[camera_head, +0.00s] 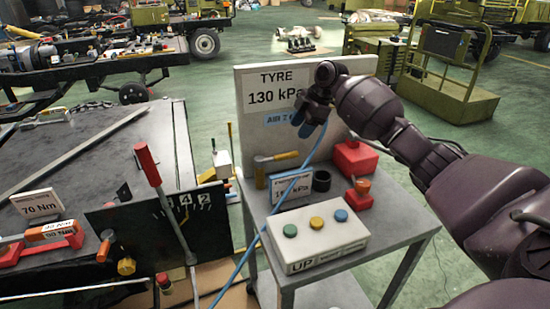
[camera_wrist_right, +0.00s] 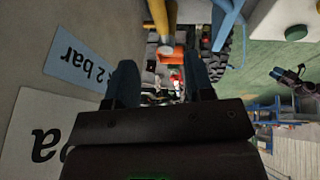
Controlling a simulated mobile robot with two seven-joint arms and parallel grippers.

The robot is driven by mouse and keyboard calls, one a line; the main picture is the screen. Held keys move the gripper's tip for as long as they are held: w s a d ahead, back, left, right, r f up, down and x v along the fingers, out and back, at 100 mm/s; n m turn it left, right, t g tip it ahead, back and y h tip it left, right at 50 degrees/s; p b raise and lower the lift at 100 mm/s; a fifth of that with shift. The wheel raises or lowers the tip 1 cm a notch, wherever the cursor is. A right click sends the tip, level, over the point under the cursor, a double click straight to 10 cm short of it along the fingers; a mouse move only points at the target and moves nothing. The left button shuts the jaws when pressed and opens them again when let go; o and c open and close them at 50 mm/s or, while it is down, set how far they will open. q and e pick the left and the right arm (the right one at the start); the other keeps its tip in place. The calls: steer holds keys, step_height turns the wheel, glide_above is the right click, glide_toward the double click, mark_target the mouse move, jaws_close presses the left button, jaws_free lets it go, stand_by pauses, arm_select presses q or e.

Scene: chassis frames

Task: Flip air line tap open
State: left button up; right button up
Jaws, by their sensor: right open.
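The air line tap (camera_head: 275,157) stands in front of the grey sign board (camera_head: 245,95), with a yellow lever lying sideways on a brass-coloured body. My right gripper (camera_head: 312,112) is in front of the board, above and to the right of the tap, apart from it in the head view. In the right wrist view its two fingers (camera_wrist_right: 161,85) are spread with nothing held between them. A yellow bar (camera_wrist_right: 162,15) shows beyond the fingertips; I cannot tell whether it is the tap's lever. My left gripper is out of view.
A blue hose (camera_head: 262,232) hangs past the grey cart's front. A button box (camera_head: 318,243), a black ring (camera_head: 321,181) and red blocks (camera_head: 354,158) stand on the cart. A red-handled lever (camera_head: 148,165) rises by the dark bench at left.

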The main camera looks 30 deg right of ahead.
mark_target(285, 155)
steer(key=b+x, duration=0.1)
steer(key=x, duration=0.8)
steer(key=shift+a+f, duration=0.1)
steer(key=shift+f, duration=0.1)
steer(key=shift+w+a+f+b, duration=0.15)
steer(key=shift+a+f+b, duration=0.15)
steer(key=shift+f, duration=0.25)
steer(key=shift+c, duration=1.2)
jaws_close()
